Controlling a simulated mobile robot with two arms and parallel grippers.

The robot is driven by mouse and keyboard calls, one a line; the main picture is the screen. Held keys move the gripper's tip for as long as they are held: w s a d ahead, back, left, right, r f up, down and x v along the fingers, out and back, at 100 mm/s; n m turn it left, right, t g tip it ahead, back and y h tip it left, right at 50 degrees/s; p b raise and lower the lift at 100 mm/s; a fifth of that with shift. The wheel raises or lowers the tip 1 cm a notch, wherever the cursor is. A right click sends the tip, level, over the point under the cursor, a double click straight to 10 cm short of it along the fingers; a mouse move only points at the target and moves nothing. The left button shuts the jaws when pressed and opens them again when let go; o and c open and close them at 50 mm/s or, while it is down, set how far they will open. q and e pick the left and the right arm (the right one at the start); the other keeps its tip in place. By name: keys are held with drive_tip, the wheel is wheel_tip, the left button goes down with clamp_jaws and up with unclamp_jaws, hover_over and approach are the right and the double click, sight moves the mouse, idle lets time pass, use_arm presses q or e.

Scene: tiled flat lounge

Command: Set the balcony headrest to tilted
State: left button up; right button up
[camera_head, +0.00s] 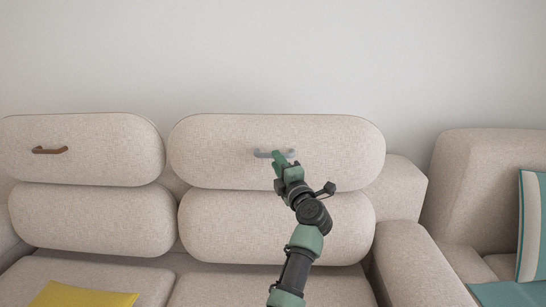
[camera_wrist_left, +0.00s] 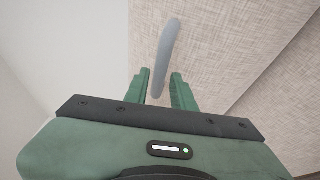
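Two rounded beige headrests top the sofa back. The right headrest (camera_head: 220,150) has a grey handle (camera_head: 262,154) on its front; the left headrest (camera_head: 100,160) has a brown handle (camera_head: 50,150). Both look similarly upright; which one is the balcony headrest cannot be told. My left gripper (camera_head: 281,157) is at the right end of the grey handle, partly covering it. In the left wrist view its fingers (camera_wrist_left: 161,90) are open, with the near end of the grey handle (camera_wrist_left: 168,50) between the fingertips. No grip on it shows. My right gripper is out of view.
Lower back cushions (camera_head: 85,220) sit beneath the headrests. A yellow pillow (camera_head: 85,296) lies on the left seat. The sofa arm (camera_head: 415,268) and another seat with a teal striped cushion (camera_head: 532,225) are at right. A plain wall (camera_head: 270,55) stands behind.

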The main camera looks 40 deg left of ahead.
use_arm(q)
drive_tip(key=shift+x, duration=1.95)
clamp_jaws()
drive_tip(key=shift+f, duration=0.1)
